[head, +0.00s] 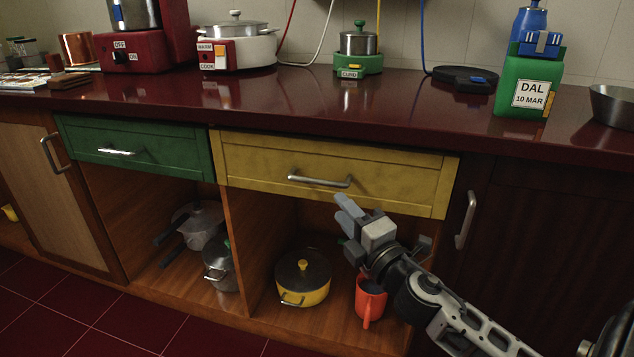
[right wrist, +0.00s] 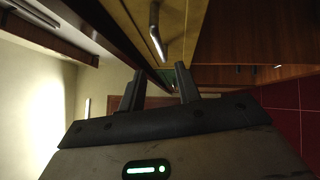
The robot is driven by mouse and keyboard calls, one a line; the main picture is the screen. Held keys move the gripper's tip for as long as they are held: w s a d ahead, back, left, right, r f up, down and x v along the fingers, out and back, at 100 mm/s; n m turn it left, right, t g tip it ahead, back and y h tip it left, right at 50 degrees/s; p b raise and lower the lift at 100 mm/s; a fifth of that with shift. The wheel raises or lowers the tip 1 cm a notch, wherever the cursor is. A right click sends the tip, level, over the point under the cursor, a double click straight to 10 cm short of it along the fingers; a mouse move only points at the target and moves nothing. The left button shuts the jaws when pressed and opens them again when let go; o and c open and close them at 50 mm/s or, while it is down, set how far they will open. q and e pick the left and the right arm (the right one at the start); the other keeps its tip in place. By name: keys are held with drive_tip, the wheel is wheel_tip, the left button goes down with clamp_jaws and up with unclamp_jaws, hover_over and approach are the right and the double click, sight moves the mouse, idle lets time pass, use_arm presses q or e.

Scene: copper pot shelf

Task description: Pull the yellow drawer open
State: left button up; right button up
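The yellow drawer (head: 265,160) is in the cabinet under the dark red counter, and its front looks closed. Its silver bar handle (head: 320,181) runs across the middle of the front. My right gripper (head: 347,207) is just below and slightly right of the handle, apart from it. In the right wrist view the two fingers (right wrist: 160,72) stand apart with nothing between them. That view also shows the handle (right wrist: 156,38) beyond the fingertips, on the yellow drawer front (right wrist: 188,28). My left gripper is in neither view.
A green drawer (head: 135,146) is left of the yellow one. Below, the open shelf holds a yellow pot (head: 302,280) and an orange mug (head: 369,301), close to my right arm. A dark cabinet door with a vertical handle (head: 466,220) is at the right. Cookers and jars stand on the counter (head: 300,105).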

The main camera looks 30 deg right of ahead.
sight(319, 184)
drive_tip(key=w, duration=0.3)
drive_tip(key=w+r, duration=0.1)
drive_tip(key=w, duration=0.6)
drive_tip(key=shift+w+d+r, duration=0.2)
drive_tip(key=shift+w+d, duration=0.05)
drive_tip(key=shift+d, duration=0.15)
clamp_jaws()
drive_tip(key=shift+a, duration=0.1)
